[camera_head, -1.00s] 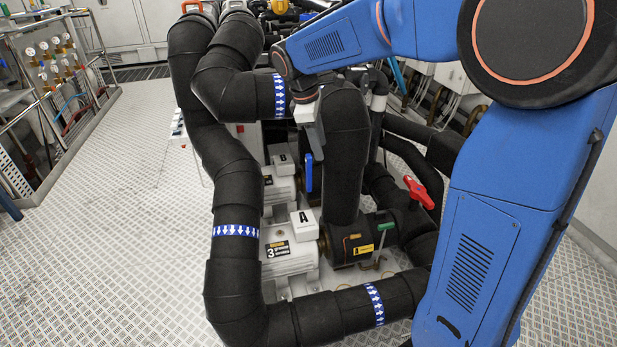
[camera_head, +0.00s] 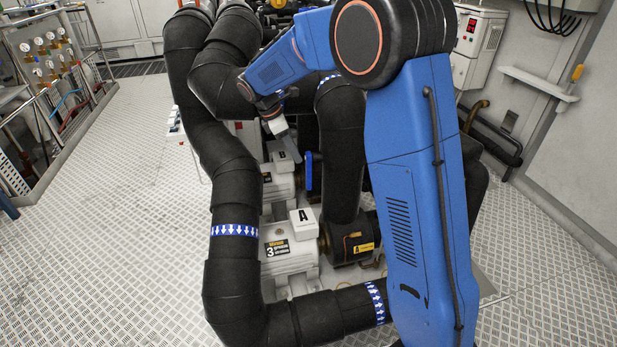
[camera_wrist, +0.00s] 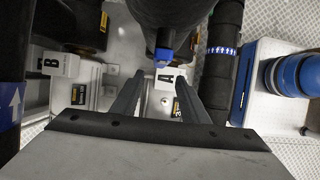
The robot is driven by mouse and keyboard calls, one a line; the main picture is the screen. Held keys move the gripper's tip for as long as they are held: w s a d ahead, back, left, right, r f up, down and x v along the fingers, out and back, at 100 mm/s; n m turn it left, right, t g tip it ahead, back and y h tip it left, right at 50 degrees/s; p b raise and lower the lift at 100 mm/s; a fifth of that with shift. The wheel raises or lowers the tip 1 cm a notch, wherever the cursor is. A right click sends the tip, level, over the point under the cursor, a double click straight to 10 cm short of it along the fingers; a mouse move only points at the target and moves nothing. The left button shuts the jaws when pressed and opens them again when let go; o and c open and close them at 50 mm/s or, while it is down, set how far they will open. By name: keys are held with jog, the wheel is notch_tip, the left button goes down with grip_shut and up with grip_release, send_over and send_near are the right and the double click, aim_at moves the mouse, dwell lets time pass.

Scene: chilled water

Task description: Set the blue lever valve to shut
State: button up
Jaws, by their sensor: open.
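The blue lever (camera_head: 309,171) hangs upright beside a thick black insulated pipe (camera_head: 342,160) in the head view. In the wrist view its blue end (camera_wrist: 163,55) shows ahead, just beyond the fingertips and roughly between them. My gripper (camera_head: 290,146) is to the left of the lever's upper part in the head view, apart from it as far as I can see. In the wrist view my gripper (camera_wrist: 158,82) has its two grey fingers apart with nothing held between them. The valve body behind the lever is hidden by the pipe.
A railed gauge rack (camera_head: 50,80) is at far left. The patterned floor (camera_head: 120,200) at left is clear.

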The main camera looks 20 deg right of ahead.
aim_at(309, 176)
jog(key=x, duration=1.3)
jog(key=shift+f, duration=0.1)
grip_shut()
